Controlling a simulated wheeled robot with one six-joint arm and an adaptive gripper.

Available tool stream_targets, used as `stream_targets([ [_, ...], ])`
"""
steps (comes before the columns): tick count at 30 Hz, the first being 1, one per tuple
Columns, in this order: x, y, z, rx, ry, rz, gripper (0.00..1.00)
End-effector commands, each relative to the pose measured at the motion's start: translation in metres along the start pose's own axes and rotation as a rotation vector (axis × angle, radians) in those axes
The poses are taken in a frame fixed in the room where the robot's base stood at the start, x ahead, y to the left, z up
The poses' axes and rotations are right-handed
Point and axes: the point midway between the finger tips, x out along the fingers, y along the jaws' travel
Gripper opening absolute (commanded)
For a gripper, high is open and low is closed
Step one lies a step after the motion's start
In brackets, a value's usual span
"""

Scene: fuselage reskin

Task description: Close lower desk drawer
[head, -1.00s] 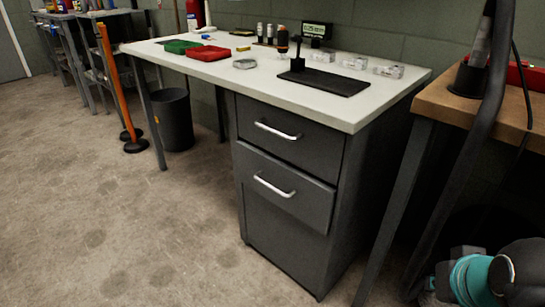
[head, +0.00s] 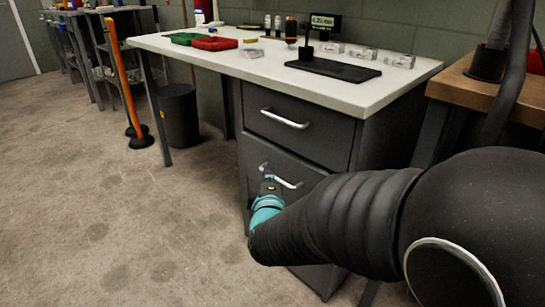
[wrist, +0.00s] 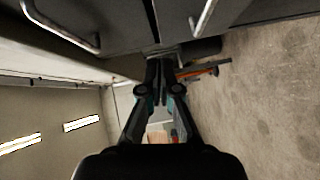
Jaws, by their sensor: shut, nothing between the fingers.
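The lower drawer (head: 314,179) is in the grey pedestal under the desk, and its front appears to stand a little proud of the upper drawer. Its silver handle (head: 288,183) runs across the front, and it also shows at the top of the wrist view (wrist: 204,18). My gripper (head: 268,182) is shut and empty, in front of the left part of the lower drawer, by the handle's left end. I cannot tell whether it touches. In the wrist view, my closed fingers (wrist: 163,72) point toward the drawer fronts. My arm hides the drawer's lower right part.
The upper drawer (head: 300,112) sits flush above, with its own handle (head: 285,118). The white desk top (head: 210,58) overhangs the pedestal. A wooden bench (head: 455,82) stands close on the right. A black bin (head: 178,115) is at the left, with open floor in front.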

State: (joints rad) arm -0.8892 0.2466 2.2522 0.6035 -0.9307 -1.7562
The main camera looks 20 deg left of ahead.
Motion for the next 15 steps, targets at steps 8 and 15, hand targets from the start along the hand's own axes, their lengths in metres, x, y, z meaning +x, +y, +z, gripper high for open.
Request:
stream_targets([
  [8, 0.002, -0.02, -0.027, -0.16, -0.015, 0.082, 0.0],
  [15, 0.032, -0.018, -0.025, -0.164, -0.018, 0.085, 0.0],
])
